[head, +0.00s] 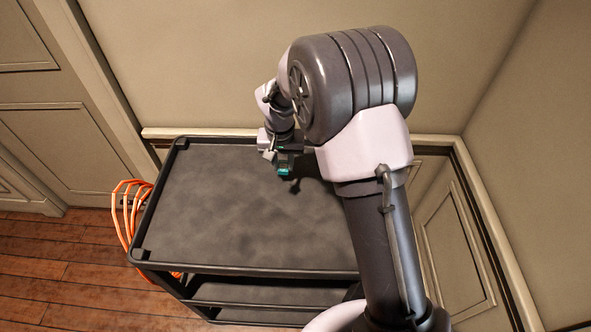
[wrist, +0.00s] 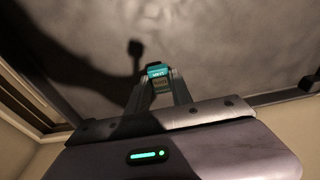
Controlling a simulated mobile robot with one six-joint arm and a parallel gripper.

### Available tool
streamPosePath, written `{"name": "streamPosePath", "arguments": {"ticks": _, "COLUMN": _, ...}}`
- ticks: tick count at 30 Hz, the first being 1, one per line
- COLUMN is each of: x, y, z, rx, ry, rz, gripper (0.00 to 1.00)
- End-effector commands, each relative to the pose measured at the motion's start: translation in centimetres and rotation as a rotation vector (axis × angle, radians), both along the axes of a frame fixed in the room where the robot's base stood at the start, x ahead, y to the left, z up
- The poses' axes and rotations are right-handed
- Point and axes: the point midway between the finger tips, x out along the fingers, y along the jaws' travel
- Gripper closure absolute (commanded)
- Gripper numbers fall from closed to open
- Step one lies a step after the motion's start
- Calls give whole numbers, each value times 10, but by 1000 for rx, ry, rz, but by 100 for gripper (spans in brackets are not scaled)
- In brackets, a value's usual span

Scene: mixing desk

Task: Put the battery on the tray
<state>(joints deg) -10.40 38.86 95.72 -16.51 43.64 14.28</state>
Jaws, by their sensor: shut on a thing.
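The battery (wrist: 158,71), a small block with a teal top and a grey body, is between the fingers of my gripper (wrist: 157,83). In the head view the teal of the battery (head: 284,171) shows just below my gripper (head: 283,158). My gripper is shut on it. Both are over the far right part of the dark grey top tray (head: 215,215) of a black cart. Shadows fall on the tray beside them. I cannot tell the exact gap between battery and tray. The tray's right side is hidden behind my arm.
The tray top is otherwise bare, with wide free room at left and front. It has a raised black rim, and a lower shelf (head: 265,292) shows beneath. An orange cable (head: 124,215) hangs at the cart's left side. A wall (head: 210,70) stands close behind.

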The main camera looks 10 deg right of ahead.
Motion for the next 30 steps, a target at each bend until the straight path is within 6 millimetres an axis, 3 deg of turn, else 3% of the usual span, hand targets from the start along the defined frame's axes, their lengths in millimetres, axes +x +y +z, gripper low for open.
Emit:
{"name": "streamPosePath", "arguments": {"ticks": 1, "x": 3, "y": -19, "z": -5, "rx": 0, "ry": -1, "rz": -7, "gripper": 100}}
{"name": "streamPosePath", "arguments": {"ticks": 4, "x": 9, "y": -52, "z": -8, "rx": 1, "ry": 0, "rz": -6, "gripper": 100}}
{"name": "streamPosePath", "arguments": {"ticks": 9, "x": 15, "y": -82, "z": -10, "rx": 0, "ry": -1, "rz": 0, "gripper": 100}}
{"name": "streamPosePath", "arguments": {"ticks": 16, "x": 15, "y": -84, "z": -45, "rx": 0, "ry": 1, "rz": 2, "gripper": 100}}
{"name": "streamPosePath", "arguments": {"ticks": 26, "x": 15, "y": -84, "z": -47, "rx": 0, "ry": 0, "rz": 1, "gripper": 100}}
{"name": "streamPosePath", "arguments": {"ticks": 27, "x": 15, "y": -84, "z": -47, "rx": 0, "ry": 0, "rz": 1, "gripper": 68}}
{"name": "streamPosePath", "arguments": {"ticks": 30, "x": 15, "y": -84, "z": -46, "rx": 0, "ry": 0, "rz": 1, "gripper": 52}}
